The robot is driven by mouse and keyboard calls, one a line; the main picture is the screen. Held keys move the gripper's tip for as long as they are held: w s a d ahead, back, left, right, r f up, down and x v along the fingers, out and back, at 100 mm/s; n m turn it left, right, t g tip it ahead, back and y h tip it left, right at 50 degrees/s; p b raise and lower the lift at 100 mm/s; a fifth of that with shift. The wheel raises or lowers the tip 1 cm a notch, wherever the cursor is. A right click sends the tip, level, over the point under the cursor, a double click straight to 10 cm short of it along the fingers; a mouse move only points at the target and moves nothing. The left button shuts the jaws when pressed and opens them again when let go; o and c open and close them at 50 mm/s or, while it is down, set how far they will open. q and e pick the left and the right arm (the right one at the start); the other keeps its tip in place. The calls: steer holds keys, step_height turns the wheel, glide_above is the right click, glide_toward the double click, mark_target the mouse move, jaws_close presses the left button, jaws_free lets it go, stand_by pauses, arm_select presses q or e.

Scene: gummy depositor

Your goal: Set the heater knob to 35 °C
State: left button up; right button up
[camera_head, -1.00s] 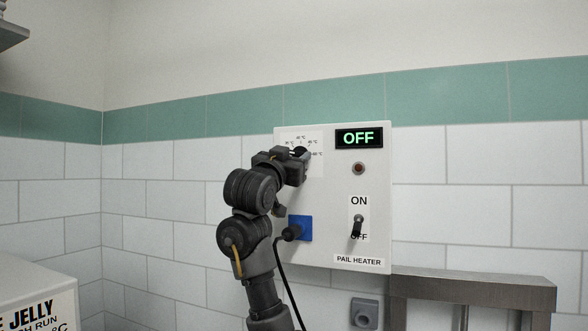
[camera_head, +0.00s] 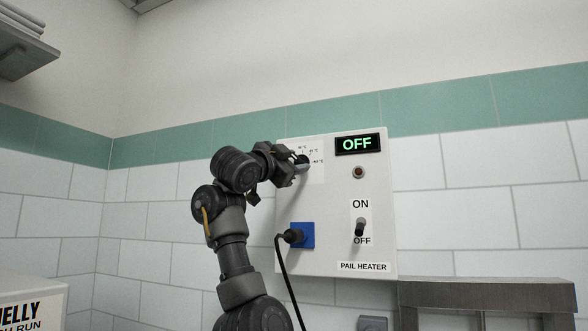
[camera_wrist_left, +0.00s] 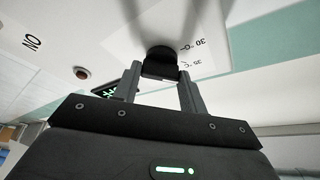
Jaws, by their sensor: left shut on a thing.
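The heater knob (camera_head: 304,158) is a dark round knob on a white dial plate at the upper left of the white pail heater box (camera_head: 340,200). In the left wrist view the black knob (camera_wrist_left: 160,63) sits between my two fingers, with printed 30 °C and 35 °C marks beside it. My left gripper (camera_head: 297,166) reaches it from the left and is shut on it; the fingers also show in the left wrist view (camera_wrist_left: 161,85). The knob's pointer setting cannot be read. The display (camera_head: 357,144) reads OFF in green. My right gripper is not in view.
The toggle switch (camera_head: 360,228) stands between ON and OFF labels. A black cable with a blue socket (camera_head: 302,235) hangs below the dial. A dark red lamp (camera_head: 358,172) is under the display. A metal frame (camera_head: 480,295) stands at the lower right, a shelf (camera_head: 28,50) at the upper left.

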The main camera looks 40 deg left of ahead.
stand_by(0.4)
arm_select(q)
steer(key=o, duration=1)
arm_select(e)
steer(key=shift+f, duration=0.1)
arm_select(q)
steer(key=b+v, duration=1)
steer(key=shift+s, duration=0.35)
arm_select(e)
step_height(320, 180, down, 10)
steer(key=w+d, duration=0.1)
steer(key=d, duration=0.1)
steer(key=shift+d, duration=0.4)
